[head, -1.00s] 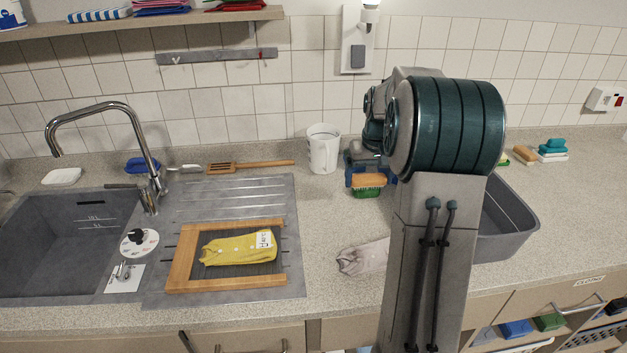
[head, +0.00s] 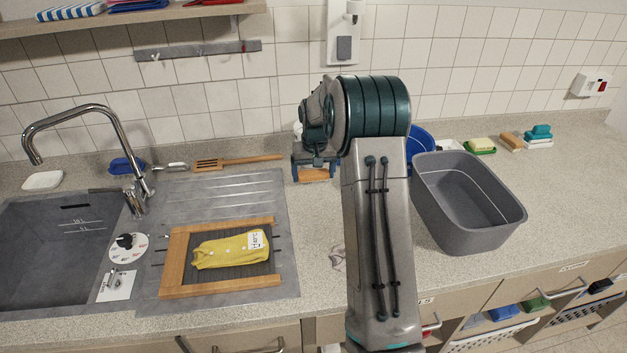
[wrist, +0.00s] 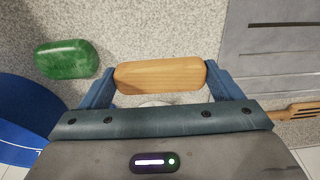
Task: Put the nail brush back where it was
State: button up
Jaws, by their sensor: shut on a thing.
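The nail brush (wrist: 160,75) shows a pale wooden back in the wrist view. My gripper (wrist: 161,77) is shut on it, with one blue finger at each end. In the head view the brush (head: 314,175) is between the fingers of my gripper (head: 314,166), over the counter right of the drainboard. Its bristles are hidden in both views. I cannot tell how high it is above the counter.
A green soap-like block (wrist: 67,59) lies left of the brush, beside a blue bowl (wrist: 25,115). A grey basin (head: 468,200) stands right of my arm. A wooden spatula (head: 235,160) lies behind the drainboard (head: 225,190). A yellow garment (head: 232,250) lies on a washboard.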

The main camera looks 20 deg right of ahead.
aim_at(314, 183)
jog(key=shift+f+p, duration=0.4)
jog(key=shift+f, duration=1.45)
jog(key=shift+f, duration=0.1)
jog(key=shift+f, duration=0.15)
jog(key=o, duration=0.8)
notch_tip(314, 183, up, 12)
jog(key=s+b, duration=0.2)
jog(key=s+a+r, duration=0.5)
jog(key=s, duration=0.2)
jog(key=s+a+n, duration=0.1)
jog(key=s+a, duration=0.3)
jog(key=s, duration=0.9)
jog(key=s+a+n+t, duration=0.1)
jog(key=s+a, duration=0.3)
jog(key=s, duration=0.9)
jog(key=shift+s+f, duration=0.35)
jog(key=shift+f, duration=0.1)
